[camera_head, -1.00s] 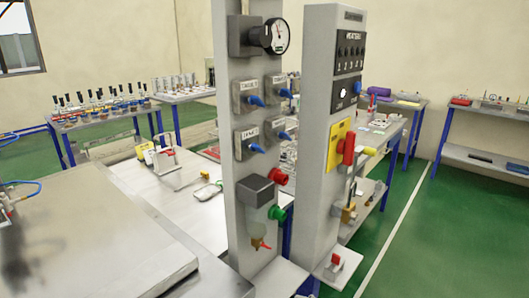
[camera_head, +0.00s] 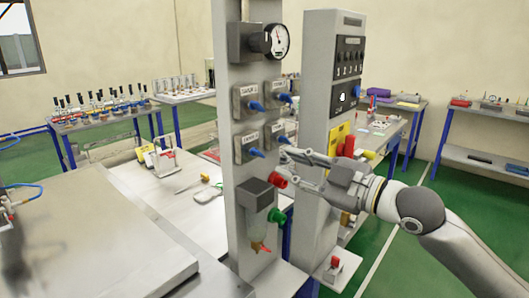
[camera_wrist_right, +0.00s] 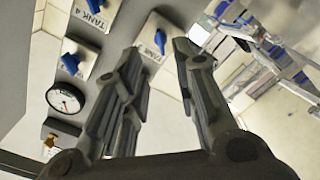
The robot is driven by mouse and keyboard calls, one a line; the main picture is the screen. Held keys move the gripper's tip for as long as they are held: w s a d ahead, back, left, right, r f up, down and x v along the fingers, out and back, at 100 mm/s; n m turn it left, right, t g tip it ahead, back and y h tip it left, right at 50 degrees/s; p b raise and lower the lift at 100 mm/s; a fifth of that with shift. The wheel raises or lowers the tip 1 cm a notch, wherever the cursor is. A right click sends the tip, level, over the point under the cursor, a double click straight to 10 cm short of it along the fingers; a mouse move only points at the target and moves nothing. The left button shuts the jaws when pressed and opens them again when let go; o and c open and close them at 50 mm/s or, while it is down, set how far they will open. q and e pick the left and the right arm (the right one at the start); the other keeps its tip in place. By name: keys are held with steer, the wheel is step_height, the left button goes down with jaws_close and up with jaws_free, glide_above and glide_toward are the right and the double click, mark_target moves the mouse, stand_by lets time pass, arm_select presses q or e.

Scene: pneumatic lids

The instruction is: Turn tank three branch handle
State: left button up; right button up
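The grey column carries blue branch handles on plates in two rows. The lower-left blue handle (camera_head: 257,153), whose plate appears to be labelled tank three, points right and slightly down. My right gripper (camera_head: 284,164) reaches in from the right, its fingers just right of this handle, below the lower-right handle (camera_head: 290,141) and near the red knob (camera_head: 278,180). In the wrist view my right gripper (camera_wrist_right: 155,48) has spread fingers, with a blue handle (camera_wrist_right: 160,42) seen beyond the gap. Contact cannot be told. My left gripper is not in view.
A gauge (camera_head: 276,41) sits above the handles, and a green knob (camera_head: 275,215) below. A second grey column (camera_head: 318,215) with a heater panel stands close behind my right arm. A bench (camera_head: 90,230) fills the left foreground.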

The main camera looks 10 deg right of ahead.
mark_target(262, 155)
steer(key=p+x, duration=0.2)
steer(key=x, duration=0.6)
steer(key=shift+w+a, duration=0.1)
steer(key=shift+a, duration=0.05)
jaws_close()
